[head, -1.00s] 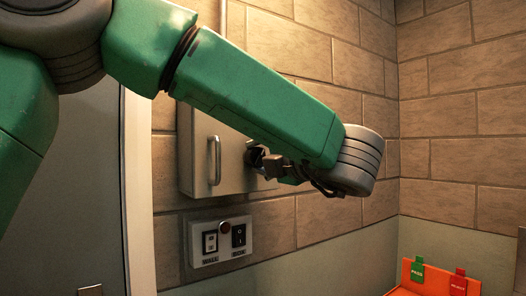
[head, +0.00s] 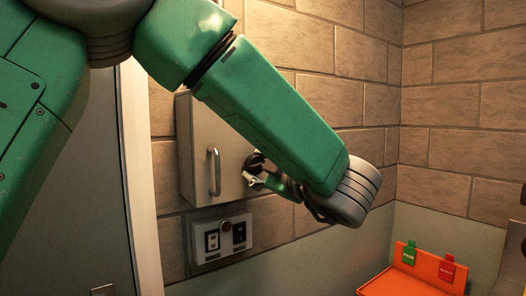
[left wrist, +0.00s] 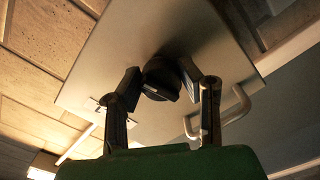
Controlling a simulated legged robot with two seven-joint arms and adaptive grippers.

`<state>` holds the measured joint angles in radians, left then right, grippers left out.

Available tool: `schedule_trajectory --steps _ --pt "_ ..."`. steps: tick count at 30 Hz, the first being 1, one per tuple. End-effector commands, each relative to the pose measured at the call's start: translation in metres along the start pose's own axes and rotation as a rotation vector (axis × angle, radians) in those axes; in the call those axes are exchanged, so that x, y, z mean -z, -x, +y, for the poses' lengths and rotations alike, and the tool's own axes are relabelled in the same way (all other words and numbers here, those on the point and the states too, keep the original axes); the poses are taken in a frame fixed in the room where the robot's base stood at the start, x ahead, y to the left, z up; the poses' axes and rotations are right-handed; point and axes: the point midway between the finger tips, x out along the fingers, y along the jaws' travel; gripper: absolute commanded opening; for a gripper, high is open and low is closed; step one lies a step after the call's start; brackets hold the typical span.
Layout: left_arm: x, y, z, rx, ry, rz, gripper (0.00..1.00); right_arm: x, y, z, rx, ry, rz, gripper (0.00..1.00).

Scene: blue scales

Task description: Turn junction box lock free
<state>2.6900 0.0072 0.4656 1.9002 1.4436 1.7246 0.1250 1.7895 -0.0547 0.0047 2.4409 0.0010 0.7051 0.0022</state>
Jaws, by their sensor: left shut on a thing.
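The grey junction box (head: 200,150) is mounted on the brick wall, its door closed, with a pale bar handle (head: 214,172). The round black lock (head: 254,161) sits on the door right of the handle, partly hidden by my left gripper in the head view. My left gripper (head: 258,176) is shut on the lock. In the left wrist view the two fingers of the gripper (left wrist: 162,82) stand on either side of the dark lock knob (left wrist: 161,76), and the door face (left wrist: 110,60) and handle (left wrist: 236,105) show behind. My right gripper is not in view.
A switch panel (head: 222,239) with two switches and a round button is on the wall below the box. An orange bin (head: 428,272) with a green and a red tag stands at lower right. A grey door (head: 95,190) with a pale frame is at left.

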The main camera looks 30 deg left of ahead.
Motion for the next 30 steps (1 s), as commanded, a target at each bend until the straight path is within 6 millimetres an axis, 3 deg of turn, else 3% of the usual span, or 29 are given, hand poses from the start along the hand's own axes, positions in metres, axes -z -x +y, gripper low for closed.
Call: schedule_trajectory --steps 9,28,29,30 --pt "0.003 -0.003 0.003 0.0 -0.15 0.007 0.03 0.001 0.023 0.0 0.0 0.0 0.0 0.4" --pt "0.002 0.001 0.003 -0.004 -0.192 0.008 0.02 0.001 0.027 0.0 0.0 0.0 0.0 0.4" --pt "0.002 0.001 0.003 -0.004 -0.192 0.008 0.38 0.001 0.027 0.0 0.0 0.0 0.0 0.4" --pt "0.002 0.002 0.003 -0.005 -0.192 0.007 0.52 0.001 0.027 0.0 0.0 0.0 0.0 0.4"
